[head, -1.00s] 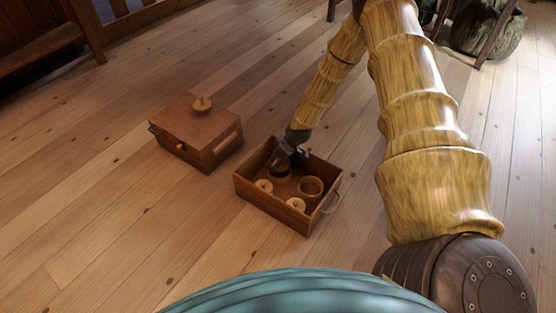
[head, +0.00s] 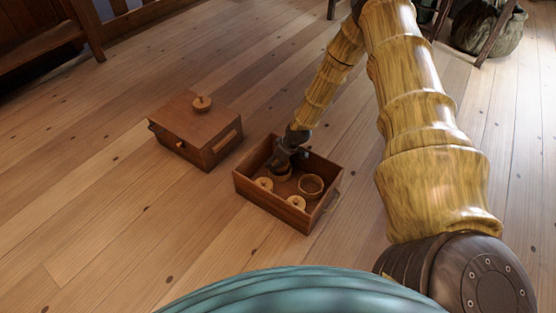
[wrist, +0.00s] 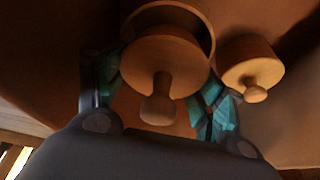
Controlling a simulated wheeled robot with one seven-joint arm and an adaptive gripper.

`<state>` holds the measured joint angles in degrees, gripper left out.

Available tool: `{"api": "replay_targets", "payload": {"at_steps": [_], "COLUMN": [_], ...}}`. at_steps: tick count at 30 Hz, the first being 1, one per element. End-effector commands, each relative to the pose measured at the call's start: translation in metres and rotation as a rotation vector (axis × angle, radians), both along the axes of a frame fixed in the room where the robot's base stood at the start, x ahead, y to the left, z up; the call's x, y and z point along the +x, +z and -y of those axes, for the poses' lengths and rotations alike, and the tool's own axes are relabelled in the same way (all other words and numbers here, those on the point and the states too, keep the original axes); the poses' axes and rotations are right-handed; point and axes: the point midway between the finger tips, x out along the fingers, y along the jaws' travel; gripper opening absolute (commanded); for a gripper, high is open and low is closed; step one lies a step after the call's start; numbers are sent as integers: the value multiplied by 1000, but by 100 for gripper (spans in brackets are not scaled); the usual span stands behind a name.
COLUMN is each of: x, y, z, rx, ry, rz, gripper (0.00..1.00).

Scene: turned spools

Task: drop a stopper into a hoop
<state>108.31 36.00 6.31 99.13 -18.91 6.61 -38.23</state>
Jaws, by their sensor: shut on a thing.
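My gripper (wrist: 160,95) is shut on a round wooden stopper (wrist: 168,52) with a knob, its teal fingers on either side. A wooden hoop's rim (wrist: 207,18) curves behind this stopper; I cannot tell whether the stopper is inside it or above it. Another knobbed stopper (wrist: 250,66) stands to the right, apart from the gripper. In the head view my gripper (head: 282,166) is low inside an open wooden box (head: 268,208), near its far left wall, and mostly hides what it holds. Two stoppers (head: 264,184) (head: 297,202) and a hoop (head: 311,185) show in the box's nearer part.
The open box's walls stand close around my gripper, and a loop handle (head: 335,202) is on its right side. A lidded wooden box (head: 190,132) with a knob on top stands to the left. The plank floor (head: 130,220) in front and left is clear.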

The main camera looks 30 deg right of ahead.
Motion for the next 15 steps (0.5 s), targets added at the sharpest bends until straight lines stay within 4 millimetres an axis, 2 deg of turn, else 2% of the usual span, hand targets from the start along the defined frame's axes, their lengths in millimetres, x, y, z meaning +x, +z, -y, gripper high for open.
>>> {"api": "replay_targets", "payload": {"at_steps": [15], "x": [0], "y": [-4], "z": [0], "rx": [0], "ry": [0], "rz": [0], "gripper": [43]}}
